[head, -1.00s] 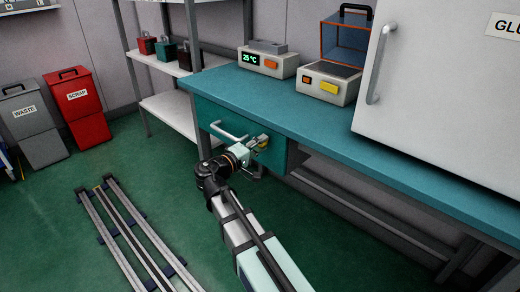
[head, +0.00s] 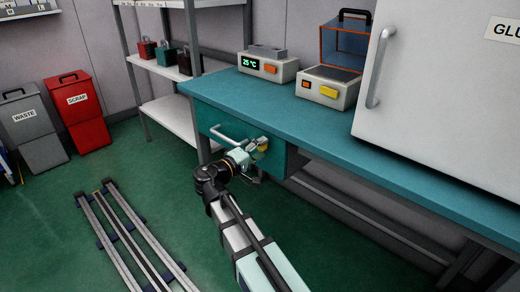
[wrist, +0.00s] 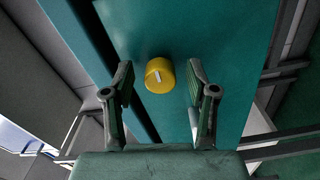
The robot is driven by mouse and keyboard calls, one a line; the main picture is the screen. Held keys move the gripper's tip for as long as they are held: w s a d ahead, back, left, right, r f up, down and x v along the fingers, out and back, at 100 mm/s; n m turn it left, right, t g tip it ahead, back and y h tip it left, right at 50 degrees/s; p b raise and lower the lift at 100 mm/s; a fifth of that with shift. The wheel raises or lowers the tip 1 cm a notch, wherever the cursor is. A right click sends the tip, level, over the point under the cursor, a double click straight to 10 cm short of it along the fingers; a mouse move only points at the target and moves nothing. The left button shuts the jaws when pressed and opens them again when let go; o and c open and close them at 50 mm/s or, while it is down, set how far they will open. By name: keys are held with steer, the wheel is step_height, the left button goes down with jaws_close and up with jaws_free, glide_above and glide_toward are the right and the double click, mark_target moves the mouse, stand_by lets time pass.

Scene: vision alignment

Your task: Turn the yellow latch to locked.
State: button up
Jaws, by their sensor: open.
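The yellow latch (wrist: 160,75) is a round knob with a pale line across its face, on the teal drawer front. The line is tilted slightly in the wrist view. In the head view the latch (head: 263,144) shows at the right of the drawer front (head: 208,119), partly covered by my gripper. My gripper (wrist: 158,92) is open. In the wrist view its fingers stand apart, one on each side of the knob, with clear gaps; I cannot tell how far the tips are from the drawer front. In the head view my gripper (head: 252,150) is close to the drawer front.
A grey bar handle (head: 230,135) sits on the drawer left of the latch. The teal bench top (head: 300,115) overhangs above my gripper and carries two devices (head: 268,66) and a white cabinet (head: 440,100). The green floor around my arm is mostly open.

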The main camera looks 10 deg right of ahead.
steer(key=v, duration=1.2)
steer(key=shift+d, duration=0.15)
steer(key=s+d+f+g+y, duration=0.2)
steer(key=s+f+g, duration=0.3)
steer(key=f, duration=0.7)
steer(key=s+d+f+g+y, duration=0.25)
steer(key=s+f, duration=0.35)
steer(key=f, duration=0.5)
steer(key=s+d+f+g+y, duration=0.1)
steer(key=s+f+g+y, duration=0.4)
steer(key=f, duration=0.7)
steer(key=s+d+f+m+g+y, duration=0.1)
steer(key=s+f+g+y, duration=0.3)
steer(key=s, duration=0.7)
steer(key=s+d+f+m+g, duration=0.1)
steer(key=s+f+m+g, duration=0.1)
steer(key=s+f, duration=0.6)
steer(key=s+d+f+m+g+y, duration=0.1)
steer(key=s+d+f+g+y, duration=0.15)
steer(key=s, duration=1.05)
steer(key=w+r+t+h+p, duration=0.1)
steer(key=w+r+t+p, duration=0.3)
steer(key=r+p, duration=1.1)
steer(key=shift+r+p, duration=0.15)
steer(key=shift+p, duration=4.6)
steer(key=shift+a, duration=0.1)
